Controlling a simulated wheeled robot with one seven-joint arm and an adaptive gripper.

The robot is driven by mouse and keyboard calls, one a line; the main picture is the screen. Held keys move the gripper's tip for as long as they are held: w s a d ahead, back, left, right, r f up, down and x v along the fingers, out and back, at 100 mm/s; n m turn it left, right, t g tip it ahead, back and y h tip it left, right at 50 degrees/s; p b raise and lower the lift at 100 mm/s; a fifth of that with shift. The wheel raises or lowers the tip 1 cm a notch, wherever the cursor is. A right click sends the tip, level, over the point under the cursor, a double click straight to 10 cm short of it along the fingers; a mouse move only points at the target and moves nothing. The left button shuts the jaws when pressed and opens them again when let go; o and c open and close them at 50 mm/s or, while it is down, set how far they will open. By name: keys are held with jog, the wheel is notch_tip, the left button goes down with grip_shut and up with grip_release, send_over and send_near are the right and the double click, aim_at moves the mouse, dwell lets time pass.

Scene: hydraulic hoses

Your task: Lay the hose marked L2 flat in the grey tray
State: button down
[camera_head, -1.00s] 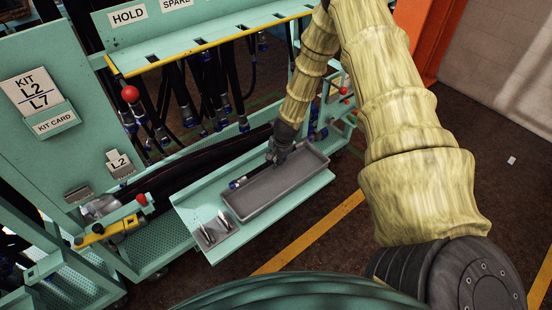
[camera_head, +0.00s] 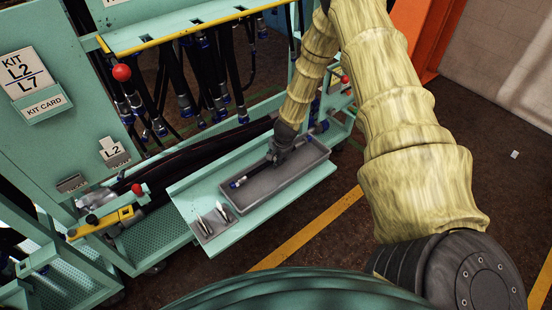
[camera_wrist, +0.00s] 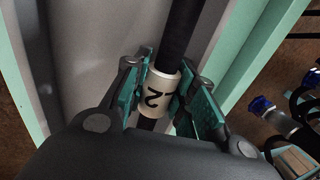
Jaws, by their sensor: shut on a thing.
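My gripper (camera_head: 279,156) is shut on a black hose (camera_head: 256,170) with blue end fittings. In the wrist view my gripper (camera_wrist: 168,98) has its teal pads on both sides of the hose's pale sleeve (camera_wrist: 160,94), marked L2. The black hose (camera_wrist: 182,30) runs on past the sleeve. In the head view the hose is lined up lengthwise with the grey tray (camera_head: 262,198), over or inside it. Its left end shows within the tray outline; its right end is near the far right corner. I cannot tell whether it touches the tray floor. The tray floor (camera_wrist: 85,45) also shows in the wrist view.
The tray sits on a teal shelf (camera_head: 262,227). A small holder with metal pins (camera_head: 216,222) stands left of the tray. Behind, several hoses hang from a yellow-edged rack (camera_head: 190,40). A kit card (camera_head: 28,75) and an L2 tag (camera_head: 113,150) are at left.

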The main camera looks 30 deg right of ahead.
jog(key=shift+f, duration=0.2)
jog(key=c, duration=1.1)
grip_release()
jog(key=v, duration=1.2)
